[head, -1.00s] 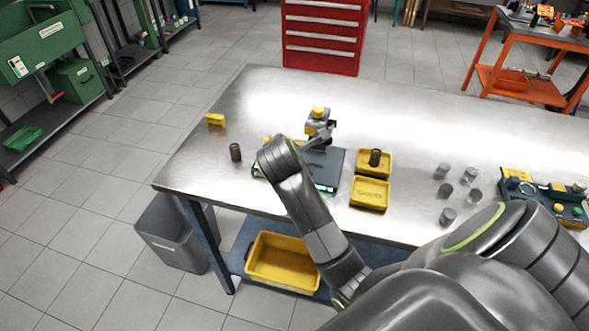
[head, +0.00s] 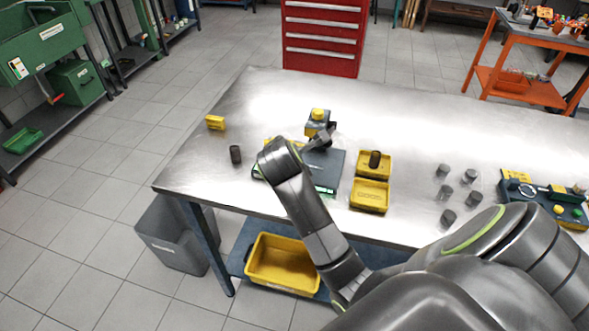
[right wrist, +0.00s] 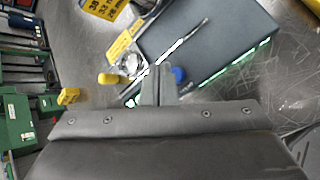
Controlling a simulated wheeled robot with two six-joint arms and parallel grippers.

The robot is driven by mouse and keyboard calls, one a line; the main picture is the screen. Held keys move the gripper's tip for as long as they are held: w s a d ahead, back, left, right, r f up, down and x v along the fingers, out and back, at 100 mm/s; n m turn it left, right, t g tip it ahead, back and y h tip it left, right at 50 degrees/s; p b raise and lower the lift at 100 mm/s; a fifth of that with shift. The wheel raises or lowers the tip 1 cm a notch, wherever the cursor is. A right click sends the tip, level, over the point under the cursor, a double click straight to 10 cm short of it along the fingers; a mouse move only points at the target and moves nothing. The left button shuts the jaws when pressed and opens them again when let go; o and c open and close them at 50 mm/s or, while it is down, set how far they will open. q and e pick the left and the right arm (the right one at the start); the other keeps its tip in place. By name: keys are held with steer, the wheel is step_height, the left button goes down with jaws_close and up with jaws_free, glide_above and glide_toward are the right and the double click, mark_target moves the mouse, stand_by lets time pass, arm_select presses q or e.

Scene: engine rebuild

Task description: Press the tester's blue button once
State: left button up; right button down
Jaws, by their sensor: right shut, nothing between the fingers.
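The tester (head: 327,165) is a dark grey flat unit with a green lit edge, on the left part of the steel table. It also shows in the right wrist view (right wrist: 205,42). Its blue button (right wrist: 179,74) is just right of my right fingertips in that view; I cannot tell whether they touch. In the head view the button is not discernible. My right gripper (head: 323,138) is shut and empty, low over the tester's far side; its closed fingers show in the right wrist view (right wrist: 158,84). My left gripper is not in view.
A yellow-topped grey block (head: 317,117) stands behind the tester. Two yellow trays (head: 370,196) are to its right, one holding a dark cylinder (head: 375,159). Another dark cylinder (head: 235,154) and a small yellow block (head: 215,122) stand left. Several grey cylinders (head: 447,217) stand further right.

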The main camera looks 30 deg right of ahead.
steer(key=shift+f, duration=0.1)
stand_by(0.7)
steer(key=shift+f, duration=0.35)
steer(key=shift+f+b, duration=0.4)
steer(key=shift+f, duration=0.05)
stand_by(0.6)
steer(key=shift+r, duration=0.1)
steer(key=shift+r+p, duration=0.8)
steer(key=shift+p, duration=0.05)
step_height(320, 180, up, 5)
steer(key=p, duration=0.4)
steer(key=shift+p, duration=0.4)
